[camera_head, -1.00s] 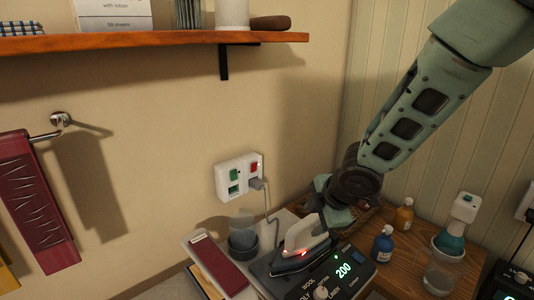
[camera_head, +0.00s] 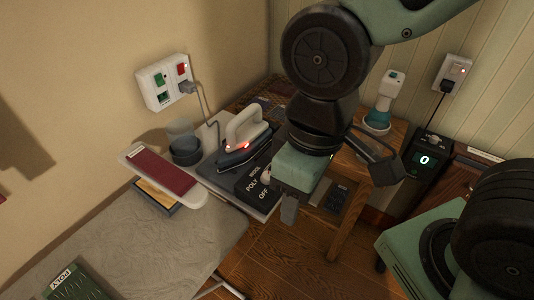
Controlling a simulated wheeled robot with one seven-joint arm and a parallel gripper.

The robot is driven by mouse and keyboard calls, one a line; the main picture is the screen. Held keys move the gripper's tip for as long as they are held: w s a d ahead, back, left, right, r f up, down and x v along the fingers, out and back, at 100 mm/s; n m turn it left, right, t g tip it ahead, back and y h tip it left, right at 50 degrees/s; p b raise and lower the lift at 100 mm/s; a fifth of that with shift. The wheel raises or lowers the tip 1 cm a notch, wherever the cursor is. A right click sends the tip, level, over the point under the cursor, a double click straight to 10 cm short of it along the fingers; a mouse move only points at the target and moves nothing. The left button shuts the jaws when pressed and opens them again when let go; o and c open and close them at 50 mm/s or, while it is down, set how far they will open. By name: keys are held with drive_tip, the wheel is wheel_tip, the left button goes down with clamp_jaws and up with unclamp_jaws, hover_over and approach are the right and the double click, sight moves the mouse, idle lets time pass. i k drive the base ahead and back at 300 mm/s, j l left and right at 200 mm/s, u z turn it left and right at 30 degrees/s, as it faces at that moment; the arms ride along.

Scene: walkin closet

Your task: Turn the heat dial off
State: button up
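The iron (camera_head: 243,135) stands on a dark station with a small red light lit. The station's front panel (camera_head: 256,187) carries the labels WOOL, POLY and OFF. A small pale heat dial (camera_head: 266,177) shows beside these labels, at the left edge of my gripper (camera_head: 300,185). My gripper hangs over the right part of the panel and hides its display. I cannot tell whether it touches the dial, where the dial points, or whether the fingers are apart.
A white wall outlet (camera_head: 163,82) feeds the iron's cord. A grey cup (camera_head: 185,150) and a red cloth (camera_head: 162,171) are left of the iron. A second unit (camera_head: 428,160) reading 0 and a spray bottle (camera_head: 384,103) stand at right. The ironing board (camera_head: 150,240) lies in front.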

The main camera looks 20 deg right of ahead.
sight(265, 179)
drive_tip(key=k+j+z, duration=0.2)
drive_tip(key=j, duration=0.2)
drive_tip(key=k+j+z, duration=0.2)
drive_tip(key=j, duration=0.2)
drive_tip(key=k+j+z, duration=0.2)
drive_tip(key=j, duration=0.2)
drive_tip(key=i, duration=0.1)
